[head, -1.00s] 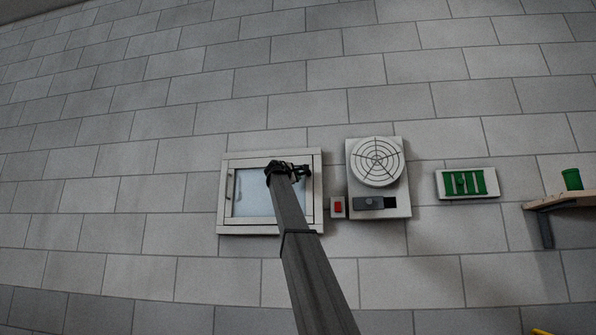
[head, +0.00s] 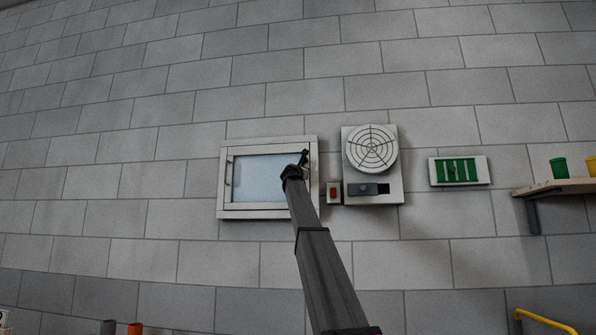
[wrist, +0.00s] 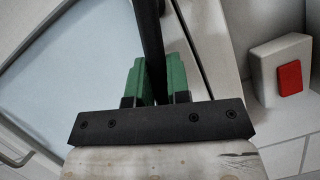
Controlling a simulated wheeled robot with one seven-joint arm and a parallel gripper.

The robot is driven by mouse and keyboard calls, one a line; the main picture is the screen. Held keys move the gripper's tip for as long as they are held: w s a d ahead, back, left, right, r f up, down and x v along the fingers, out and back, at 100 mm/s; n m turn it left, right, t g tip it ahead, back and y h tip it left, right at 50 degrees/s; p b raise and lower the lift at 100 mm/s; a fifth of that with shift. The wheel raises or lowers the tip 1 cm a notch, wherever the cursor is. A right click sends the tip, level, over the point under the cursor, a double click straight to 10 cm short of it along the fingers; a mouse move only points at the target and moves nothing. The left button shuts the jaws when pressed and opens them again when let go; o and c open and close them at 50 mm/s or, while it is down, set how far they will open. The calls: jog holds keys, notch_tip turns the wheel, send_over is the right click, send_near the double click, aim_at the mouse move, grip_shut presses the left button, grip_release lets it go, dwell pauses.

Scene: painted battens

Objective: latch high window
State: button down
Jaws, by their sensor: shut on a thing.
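The high window (head: 267,214) is on the grey block wall, with a white frame and a pale pane. Its sash appears to lie in the frame, but I cannot tell whether it is fully flush. My gripper (head: 302,162) is at the window's right side. In the wrist view, the green fingers of my gripper (wrist: 157,82) are shut on a dark bar-like handle (wrist: 151,35), one finger on each side. The handle runs up the picture, close to the sash edge. Its pivot and any catch are hidden or out of view.
Right of the window are a small box with a red button (head: 334,193), a panel with a round fan grille (head: 371,151) and a dark slider (head: 367,189). Further right are a green-barred vent (head: 459,171) and a wooden shelf (head: 570,187) with cups.

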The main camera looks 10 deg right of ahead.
jog(key=shift+s+d+f+n+t+y, duration=0.1)
jog(key=shift+d+n+t+y, duration=0.2)
jog(key=shift+n, duration=0.6)
jog(key=shift+s+d+f+n+t+y, duration=0.1)
jog(key=shift+d+n+y, duration=0.3)
jog(key=shift+n, duration=0.5)
jog(key=shift+s+d+n+t+y, duration=0.1)
jog(key=shift+d+n+t+y, duration=0.1)
jog(key=shift+n+y, duration=0.5)
jog(key=shift+n, duration=0.4)
jog(key=c, duration=1.1)
grip_release()
jog(key=v, duration=1)
jog(key=shift+s+a+f, duration=0.15)
jog(key=shift+s+f, duration=0.05)
jog(key=shift+s, duration=0.1)
